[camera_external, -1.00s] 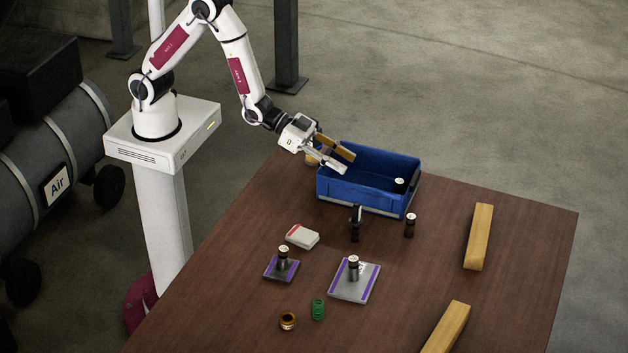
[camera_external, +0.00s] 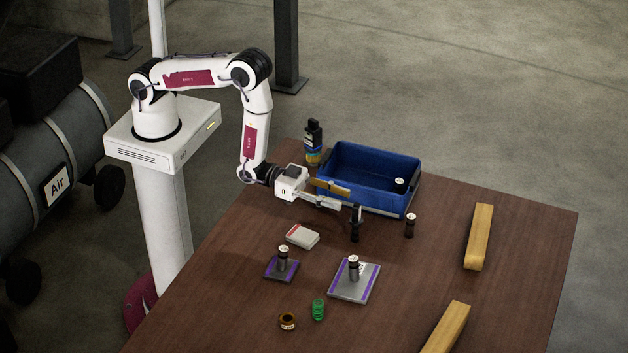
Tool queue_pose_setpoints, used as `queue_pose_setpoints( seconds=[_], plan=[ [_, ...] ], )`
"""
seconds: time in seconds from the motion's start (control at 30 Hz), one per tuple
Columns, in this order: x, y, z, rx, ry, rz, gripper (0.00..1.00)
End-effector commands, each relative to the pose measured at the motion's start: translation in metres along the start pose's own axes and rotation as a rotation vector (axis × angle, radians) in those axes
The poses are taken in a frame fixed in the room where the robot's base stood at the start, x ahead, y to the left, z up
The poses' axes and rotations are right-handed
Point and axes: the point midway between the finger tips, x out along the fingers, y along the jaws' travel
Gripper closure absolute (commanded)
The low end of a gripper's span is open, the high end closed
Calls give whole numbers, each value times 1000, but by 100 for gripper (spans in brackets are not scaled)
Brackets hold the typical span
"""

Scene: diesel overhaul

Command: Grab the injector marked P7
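Several small dark cylinders with pale tops look like injectors; their markings are too small to read, so I cannot tell which is P7. One (camera_external: 355,228) stands upright in front of the blue bin, another (camera_external: 410,226) stands to its right. One (camera_external: 400,186) is inside the bin. One stands on a small purple-edged plate (camera_external: 283,257), and one stands on a larger grey and purple plate (camera_external: 353,268). My gripper (camera_external: 346,198) is open and empty, pointing right, its fingertips just above and left of the upright cylinder in front of the bin.
The blue bin (camera_external: 368,193) is close behind my gripper. A dark bottle (camera_external: 313,145) stands at its left. A white-and-red box (camera_external: 302,236), a brass ring (camera_external: 288,321) and a green spring (camera_external: 318,310) lie nearer the front. Wooden blocks (camera_external: 479,238) (camera_external: 446,330) lie right.

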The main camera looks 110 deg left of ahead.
Motion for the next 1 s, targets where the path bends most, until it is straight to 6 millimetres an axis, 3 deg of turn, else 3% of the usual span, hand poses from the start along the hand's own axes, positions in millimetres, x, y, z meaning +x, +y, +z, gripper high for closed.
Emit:
queue_pose_setpoints(
  seconds=[0.2,0.63,1.0],
  plan=[
    [-11,1,17,4,40,3,65],
    [-13,2,20,5,51,3,65],
    [7,2,18,4,53,3,65]
  ],
)
